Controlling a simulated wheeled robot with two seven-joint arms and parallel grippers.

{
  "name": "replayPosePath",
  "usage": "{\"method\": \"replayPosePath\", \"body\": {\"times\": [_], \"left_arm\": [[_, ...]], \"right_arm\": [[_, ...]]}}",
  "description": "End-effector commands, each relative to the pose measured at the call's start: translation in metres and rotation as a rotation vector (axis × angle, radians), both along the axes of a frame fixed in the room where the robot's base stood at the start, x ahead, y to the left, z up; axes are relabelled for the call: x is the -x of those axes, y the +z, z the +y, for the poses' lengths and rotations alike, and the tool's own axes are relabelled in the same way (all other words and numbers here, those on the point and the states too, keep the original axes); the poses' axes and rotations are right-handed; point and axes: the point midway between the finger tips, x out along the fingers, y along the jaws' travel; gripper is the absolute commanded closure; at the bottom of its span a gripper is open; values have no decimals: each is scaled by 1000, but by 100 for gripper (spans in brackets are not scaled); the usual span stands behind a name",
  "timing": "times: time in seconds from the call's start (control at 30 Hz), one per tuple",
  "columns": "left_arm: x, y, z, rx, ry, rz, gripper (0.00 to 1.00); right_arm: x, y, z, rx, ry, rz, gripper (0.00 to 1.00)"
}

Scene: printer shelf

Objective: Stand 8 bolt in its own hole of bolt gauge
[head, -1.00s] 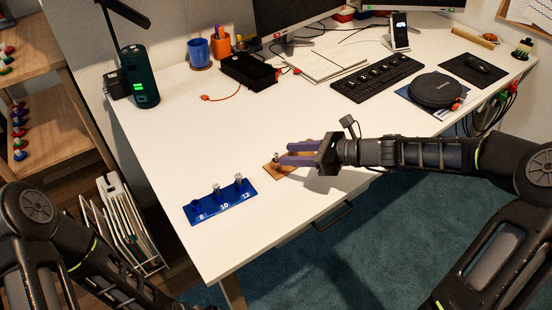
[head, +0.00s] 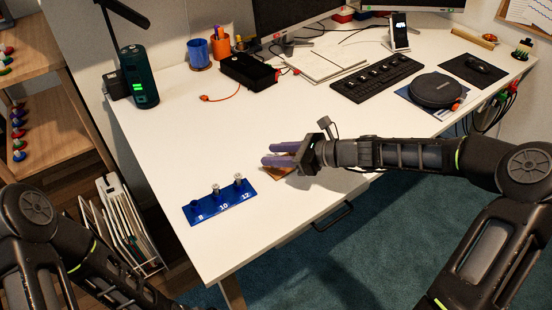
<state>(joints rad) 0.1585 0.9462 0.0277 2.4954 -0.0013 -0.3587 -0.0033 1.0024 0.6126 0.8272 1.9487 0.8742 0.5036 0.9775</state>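The blue bolt gauge (head: 222,208) lies near the desk's front left, marked 8, 10 and 12. Metal bolts stand at the 10 (head: 215,189) and the 12 (head: 239,181). The 8 position (head: 195,205) shows only a dark blue raised collar, with no bolt visible. My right gripper (head: 267,155) is low over a small orange-brown pad (head: 276,173). Its purple fingers point left with a gap between them. The 8 bolt, seen earlier on the pad, is now hidden by the fingers. My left gripper is out of view.
The white desk (head: 180,130) is clear around the gauge and behind my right gripper. A black box (head: 248,71), a notebook (head: 327,64) and a keyboard (head: 376,79) stand farther back. A dark green lamp base (head: 139,77) stands at the left edge.

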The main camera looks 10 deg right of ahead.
Motion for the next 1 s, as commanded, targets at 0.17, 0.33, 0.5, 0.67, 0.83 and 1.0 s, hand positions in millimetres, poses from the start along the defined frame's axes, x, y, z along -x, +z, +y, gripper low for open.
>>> {"method": "replayPosePath", "body": {"times": [0.17, 0.33, 0.5, 0.67, 0.83, 1.0], "left_arm": [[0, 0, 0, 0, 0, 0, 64], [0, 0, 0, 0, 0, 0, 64], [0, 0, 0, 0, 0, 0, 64], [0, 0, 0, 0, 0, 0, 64], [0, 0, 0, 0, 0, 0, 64], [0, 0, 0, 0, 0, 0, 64]], "right_arm": [[0, 0, 0, 0, 0, 0, 63], [0, 0, 0, 0, 0, 0, 70], [0, 0, 0, 0, 0, 0, 84], [0, 0, 0, 0, 0, 0, 97], [0, 0, 0, 0, 0, 0, 100], [0, 0, 0, 0, 0, 0, 100]]}}
